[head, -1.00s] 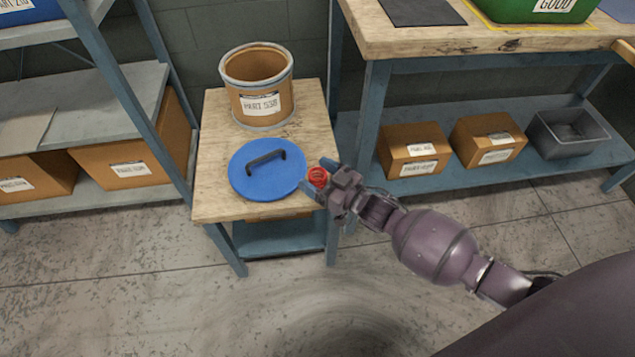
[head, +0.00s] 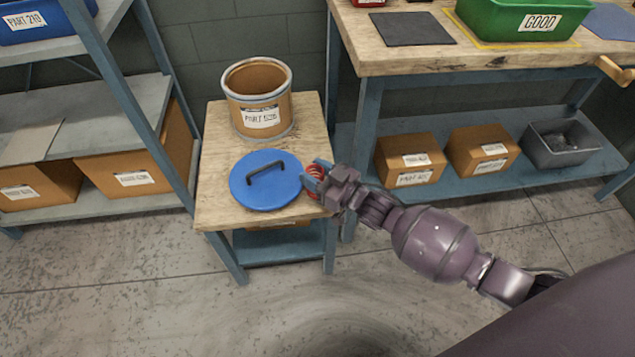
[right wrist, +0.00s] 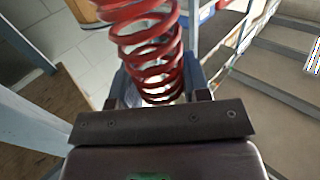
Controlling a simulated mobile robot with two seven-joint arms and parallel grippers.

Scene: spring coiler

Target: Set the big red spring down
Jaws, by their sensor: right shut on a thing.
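The big red spring (head: 314,180) is in my right gripper (head: 318,184), near the right edge of the small wooden-topped table (head: 215,200). In the right wrist view the red spring (right wrist: 150,50) stands out from between the fingers, with its coils filling the upper middle. The gripper is shut on it. In the head view the fingers hide part of the spring. I cannot tell whether the spring touches the tabletop. My left gripper is not in view.
A blue lid (head: 264,192) with a dark handle lies on the small table, just left of the gripper. An open drum (head: 260,112) stands behind it. A workbench (head: 400,60) with a green bin (head: 510,14) is at the right. Shelving (head: 100,110) stands at the left.

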